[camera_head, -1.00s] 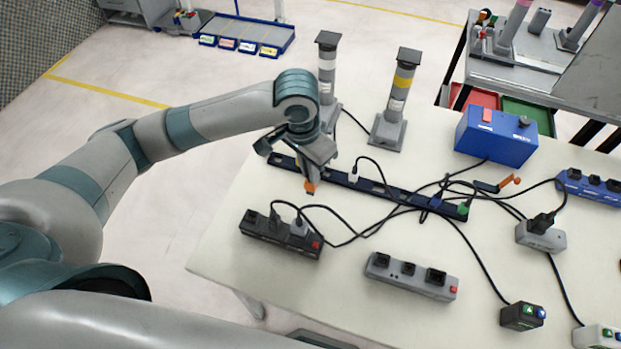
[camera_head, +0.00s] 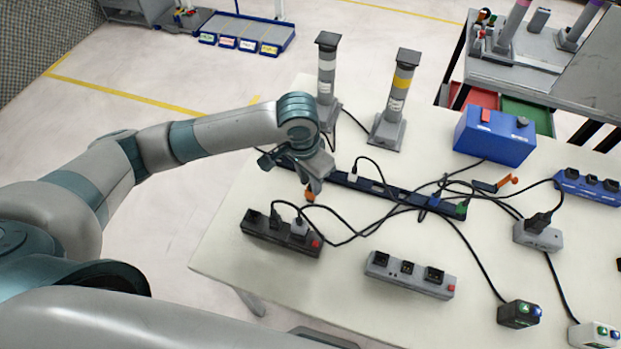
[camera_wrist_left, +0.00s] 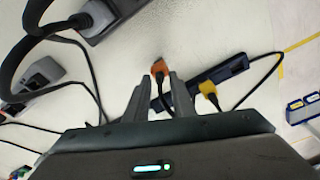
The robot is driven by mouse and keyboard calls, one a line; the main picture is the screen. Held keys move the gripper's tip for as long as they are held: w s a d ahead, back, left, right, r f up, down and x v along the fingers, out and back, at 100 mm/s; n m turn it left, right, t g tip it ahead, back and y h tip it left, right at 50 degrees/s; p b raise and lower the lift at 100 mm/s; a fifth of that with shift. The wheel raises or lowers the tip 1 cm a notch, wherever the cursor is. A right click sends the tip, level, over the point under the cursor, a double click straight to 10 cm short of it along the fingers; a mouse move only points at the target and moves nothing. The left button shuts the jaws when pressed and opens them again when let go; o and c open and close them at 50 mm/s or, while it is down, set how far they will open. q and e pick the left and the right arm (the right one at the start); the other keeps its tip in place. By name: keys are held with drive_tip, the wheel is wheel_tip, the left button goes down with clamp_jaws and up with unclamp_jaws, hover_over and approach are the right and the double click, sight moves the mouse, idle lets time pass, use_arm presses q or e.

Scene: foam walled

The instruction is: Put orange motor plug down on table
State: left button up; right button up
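The orange motor plug (camera_head: 309,196) is on or just above the white table (camera_head: 345,240), between the dark blue socket strip and the black power strip. My left gripper (camera_head: 314,186) is right above it, pointing down. In the left wrist view the orange plug (camera_wrist_left: 159,67) shows just past the tips of my left gripper (camera_wrist_left: 159,80), with its black cable running back between the fingers. The fingers stand apart, with gaps at the plug's sides, so the gripper looks open. Whether the plug fully rests on the table is hard to tell. My right gripper is out of view.
A black power strip (camera_head: 281,234) lies in front of the plug and a dark blue strip (camera_head: 400,191) behind it. A yellow plug (camera_wrist_left: 207,88) is beside the gripper. Cables cross the table's middle. Two signal towers (camera_head: 396,100) stand behind. The table's left front is clear.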

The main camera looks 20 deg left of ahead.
use_arm(q)
drive_tip(key=shift+r, duration=0.1)
idle(0.3)
drive_tip(key=shift+r, duration=0.65)
wheel_tip(320, 180, up, 11)
drive_tip(key=s+b, duration=0.1)
drive_tip(key=b, duration=0.1)
drive_tip(key=shift+a+f, duration=0.15)
drive_tip(key=shift+a, duration=0.25)
drive_tip(key=shift+s+f, duration=0.1)
drive_tip(key=shift+s, duration=0.05)
